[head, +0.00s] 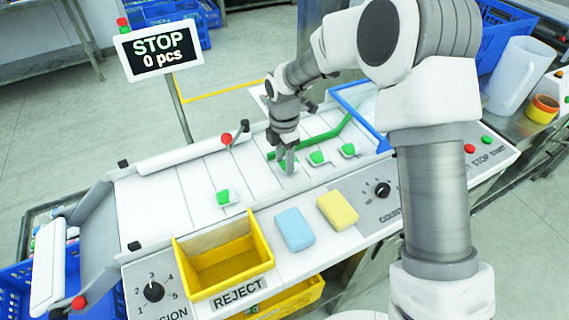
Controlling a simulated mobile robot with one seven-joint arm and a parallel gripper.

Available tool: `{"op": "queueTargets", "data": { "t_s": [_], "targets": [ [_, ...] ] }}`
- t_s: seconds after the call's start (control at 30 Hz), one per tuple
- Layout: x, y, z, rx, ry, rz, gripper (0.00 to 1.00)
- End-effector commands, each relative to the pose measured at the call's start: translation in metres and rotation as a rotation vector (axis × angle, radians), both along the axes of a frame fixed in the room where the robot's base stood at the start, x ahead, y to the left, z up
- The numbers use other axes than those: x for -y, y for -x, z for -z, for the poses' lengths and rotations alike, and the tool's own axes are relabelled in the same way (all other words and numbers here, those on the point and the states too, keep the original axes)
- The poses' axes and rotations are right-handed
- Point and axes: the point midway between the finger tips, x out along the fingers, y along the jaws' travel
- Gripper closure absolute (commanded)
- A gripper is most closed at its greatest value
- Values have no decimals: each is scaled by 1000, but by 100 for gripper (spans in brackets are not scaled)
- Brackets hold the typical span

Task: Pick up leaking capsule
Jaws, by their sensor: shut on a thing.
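My gripper (289,165) points down at the white sorting surface. It is shut on a green and white capsule (283,166), which is partly hidden by the fingers. Two similar capsules lie just to its right, one close by (317,157) and one farther along (348,150). Another capsule (223,198) lies alone to the left, nearer the front edge. The view is too small to tell which one leaks.
A yellow reject bin (222,262) stands at the front left. A blue sponge (294,229) and a yellow sponge (338,210) lie on the front panel. A display (159,52) reads STOP, 0 pcs. A green bar (325,136) and a blue frame (361,115) border the capsules.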

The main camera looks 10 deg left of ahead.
Motion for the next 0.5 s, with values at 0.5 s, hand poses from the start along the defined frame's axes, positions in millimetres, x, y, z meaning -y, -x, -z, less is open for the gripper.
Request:
{"op": "queueTargets", "data": {
  "t_s": [0.5],
  "targets": [
    [79,8,-70,2,-1,5,100]
  ]
}}
